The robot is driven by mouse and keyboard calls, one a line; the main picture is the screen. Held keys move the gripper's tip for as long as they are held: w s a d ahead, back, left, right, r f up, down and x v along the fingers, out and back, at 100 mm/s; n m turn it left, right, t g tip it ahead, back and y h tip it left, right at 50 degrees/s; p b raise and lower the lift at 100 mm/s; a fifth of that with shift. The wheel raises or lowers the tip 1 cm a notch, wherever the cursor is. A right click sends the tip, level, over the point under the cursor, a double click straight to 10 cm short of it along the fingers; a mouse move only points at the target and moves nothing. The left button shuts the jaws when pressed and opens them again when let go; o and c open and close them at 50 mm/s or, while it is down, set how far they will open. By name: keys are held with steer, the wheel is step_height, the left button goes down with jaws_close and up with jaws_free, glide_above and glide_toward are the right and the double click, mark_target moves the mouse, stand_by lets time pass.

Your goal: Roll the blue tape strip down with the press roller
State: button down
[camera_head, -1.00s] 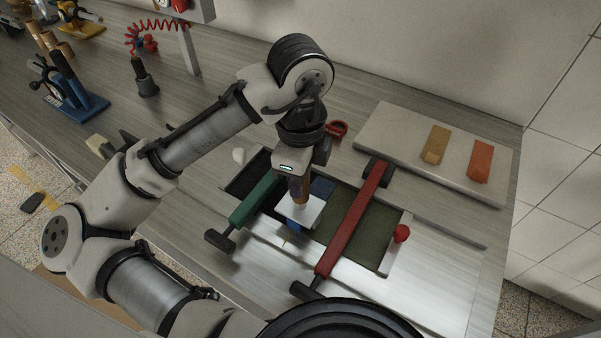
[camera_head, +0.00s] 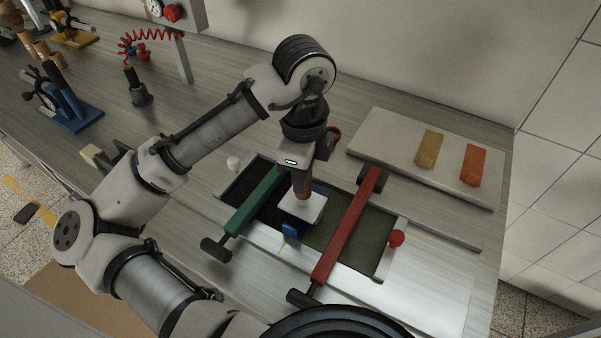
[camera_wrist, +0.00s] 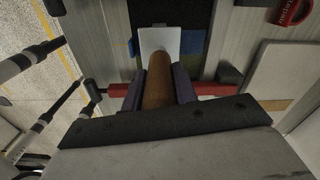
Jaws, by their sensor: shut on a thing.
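My gripper (camera_head: 301,174) is shut on the brown round handle (camera_head: 302,187) of a tool that I take for the press roller. The handle also shows between the fingers in the wrist view (camera_wrist: 158,90). At its lower end is a flat white square (camera_head: 303,208), also in the wrist view (camera_wrist: 159,41). The blue tape strip shows in front of the white square (camera_head: 291,231) and behind it (camera_head: 320,188); its middle is hidden. I cannot tell whether the white square touches the strip. The strip lies over a dark recessed bed (camera_head: 325,230), between the green and red bars.
A green bar (camera_head: 255,202) lies left of the tool and a red bar (camera_head: 347,225) right of it, both with black ends. A red knob (camera_head: 397,238) stands further right. A pale board (camera_head: 390,135) at the back holds a tan block (camera_head: 428,149) and an orange block (camera_head: 473,165).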

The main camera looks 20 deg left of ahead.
steer(key=shift+w+d+f, duration=0.1)
steer(key=shift+w+d, duration=0.1)
steer(key=shift+w, duration=0.65)
steer(key=shift+w+d+p, duration=0.2)
steer(key=shift+w+p, duration=0.1)
steer(key=shift+w, duration=0.85)
steer(key=shift+w+d, duration=0.2)
steer(key=shift+w, duration=0.85)
steer(key=shift+w+d+p, duration=0.2)
steer(key=shift+w+p, duration=0.2)
steer(key=shift+w, duration=0.4)
steer(key=shift+s, duration=0.1)
